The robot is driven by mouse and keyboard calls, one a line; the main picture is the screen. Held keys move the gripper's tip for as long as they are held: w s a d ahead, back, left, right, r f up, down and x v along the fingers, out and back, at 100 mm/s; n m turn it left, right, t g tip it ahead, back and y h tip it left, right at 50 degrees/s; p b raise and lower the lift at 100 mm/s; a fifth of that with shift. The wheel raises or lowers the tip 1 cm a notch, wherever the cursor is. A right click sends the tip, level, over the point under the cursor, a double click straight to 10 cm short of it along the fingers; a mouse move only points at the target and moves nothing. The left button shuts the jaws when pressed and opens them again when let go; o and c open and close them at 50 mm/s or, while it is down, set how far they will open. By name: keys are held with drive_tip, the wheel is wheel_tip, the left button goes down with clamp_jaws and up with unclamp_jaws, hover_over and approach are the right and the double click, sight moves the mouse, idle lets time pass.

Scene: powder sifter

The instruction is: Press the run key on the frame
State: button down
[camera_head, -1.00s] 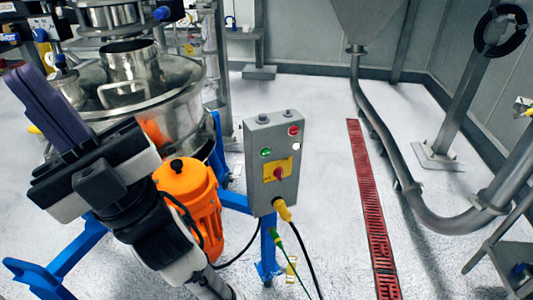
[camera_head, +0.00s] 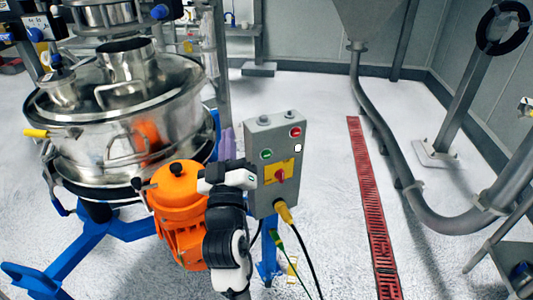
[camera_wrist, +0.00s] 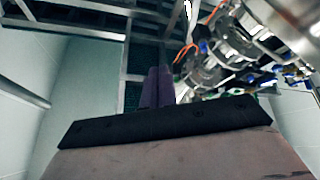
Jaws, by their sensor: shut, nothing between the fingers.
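A grey control box (camera_head: 262,195) stands upright on the blue frame (camera_head: 80,245). Labels are too small to read, so I cannot tell which is the run key. My gripper's purple fingers (camera_head: 227,145) show partly, left of the box and apart from the green button; my wrist hides the rest. In the wrist view the fingers (camera_wrist: 157,88) are together, empty, pointing upward.
The steel sifter (camera_head: 165,125) and its orange motor (camera_head: 180,190) stand left, close to my arm. A yellow plug (camera_head: 284,212) and cables hang under the box. Right of it are clear floor, a red drain grate (camera_head: 370,200) and a grey pipe (camera_head: 385,150).

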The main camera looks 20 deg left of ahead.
sight(267, 154)
drive_tip(key=w+d+f+g+h, duration=0.1)
drive_tip(key=w+d+f+h, duration=0.2)
drive_tip(key=f, duration=0.4)
drive_tip(key=w+d+f+m+g+h, duration=0.1)
drive_tip(key=w+d+f+h, duration=0.2)
drive_tip(key=d+f+h, duration=0.3)
drive_tip(key=shift+w+d+f+h, duration=0.15)
drive_tip(key=shift+d+f+h, duration=0.15)
drive_tip(key=shift+d+f, duration=0.6)
drive_tip(key=shift+r, duration=0.1)
drive_tip(key=shift+w+a, duration=1.5)
drive_tip(key=shift+a, duration=0.15)
drive_tip(key=shift+w+a, duration=1.45)
drive_tip(key=shift+a, duration=0.2)
drive_tip(key=shift+w+a+b, duration=0.3)
